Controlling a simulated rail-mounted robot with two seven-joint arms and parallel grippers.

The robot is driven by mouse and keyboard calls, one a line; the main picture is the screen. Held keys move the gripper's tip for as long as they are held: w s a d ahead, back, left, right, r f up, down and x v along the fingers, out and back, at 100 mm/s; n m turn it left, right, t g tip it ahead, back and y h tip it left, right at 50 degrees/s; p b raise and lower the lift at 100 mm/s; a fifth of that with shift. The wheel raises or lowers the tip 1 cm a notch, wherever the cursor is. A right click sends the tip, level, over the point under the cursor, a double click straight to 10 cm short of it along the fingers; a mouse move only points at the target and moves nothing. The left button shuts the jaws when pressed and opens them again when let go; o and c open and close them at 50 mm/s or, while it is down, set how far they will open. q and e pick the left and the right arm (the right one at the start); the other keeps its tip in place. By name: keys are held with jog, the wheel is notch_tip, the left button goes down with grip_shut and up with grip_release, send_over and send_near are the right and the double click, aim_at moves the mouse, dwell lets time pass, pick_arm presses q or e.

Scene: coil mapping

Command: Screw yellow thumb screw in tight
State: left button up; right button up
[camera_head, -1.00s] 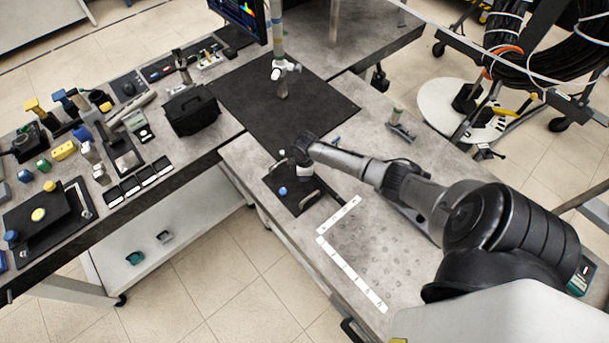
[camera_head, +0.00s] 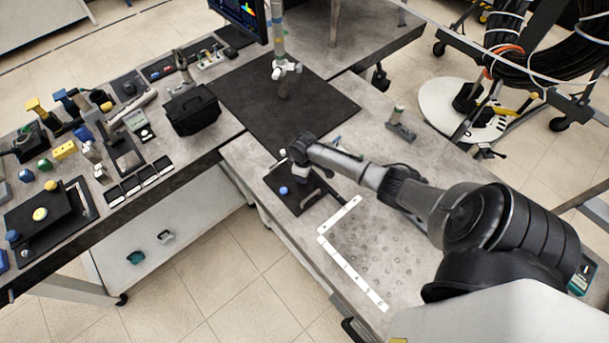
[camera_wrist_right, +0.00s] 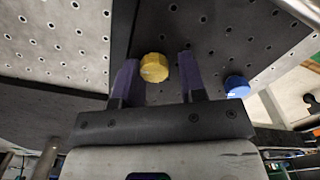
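The yellow thumb screw (camera_wrist_right: 154,67) shows in the right wrist view, on a dark plate between the two fingertips. My right gripper (camera_wrist_right: 157,72) is open around it, with a visible gap on each side of the screw. A blue thumb screw (camera_wrist_right: 236,86) stands on the same plate, just outside the right-hand finger. In the head view, my right arm reaches in from the right over the black fixture plate (camera_head: 313,201). The blue screw (camera_head: 283,190) shows there beside my gripper; the arm hides the yellow one. My left gripper is not in view.
A perforated metal surface (camera_wrist_right: 60,35) adjoins the plate. White strips (camera_head: 352,272) edge a clear holed area of the bench. A black case (camera_head: 191,110) and a second black plate with a yellow knob (camera_head: 40,214) stand on the left bench. A black mat (camera_head: 320,100) lies behind.

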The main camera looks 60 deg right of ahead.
jog(key=shift+s+d+f, duration=0.25)
jog(key=shift+s+f, duration=0.1)
jog(key=shift+f, duration=0.1)
jog(key=shift+c, duration=0.2)
jog(key=shift+r, duration=0.15)
jog(key=shift+o, duration=0.2)
jog(key=shift+w+r, duration=0.1)
jog(key=shift+r, duration=0.2)
notch_tip(320, 180, up, 14)
jog(key=p, duration=0.2)
jog(key=shift+w+a, duration=0.15)
jog(key=shift+w, duration=0.05)
jog(key=shift+f, duration=0.1)
